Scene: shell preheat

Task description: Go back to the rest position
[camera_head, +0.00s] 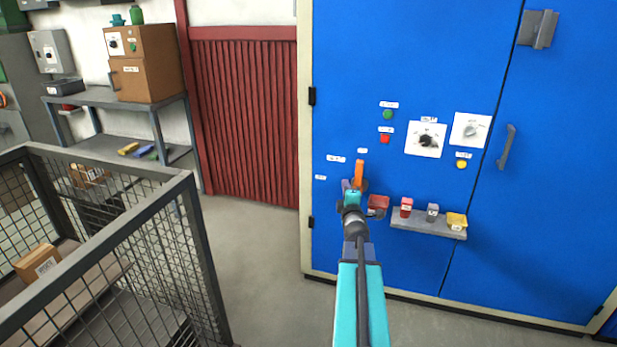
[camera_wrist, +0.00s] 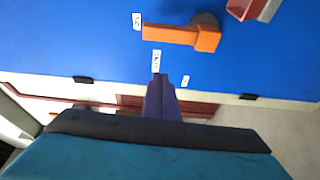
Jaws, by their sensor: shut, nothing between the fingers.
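My arm reaches up from the bottom of the head view to the blue cabinet front (camera_head: 400,60). My gripper (camera_head: 346,184) is shut and empty, close to the orange lever handle (camera_head: 359,174) on the cabinet. In the wrist view my gripper (camera_wrist: 159,82) shows as a narrow purple pair of fingers pointing at the blue panel. The orange lever handle (camera_wrist: 180,36) lies beyond the fingertips there, with a visible gap between them. Small white labels sit around the lever. Whether the fingertips touch the panel is hard to tell.
A grey shelf (camera_head: 408,220) with small red, grey and yellow bins juts from the cabinet, right of my gripper. A wire mesh cage cart (camera_head: 190,240) stands at the left. Behind it is a grey workbench (camera_head: 95,97). Grey floor (camera_head: 262,260) is clear between cart and cabinet.

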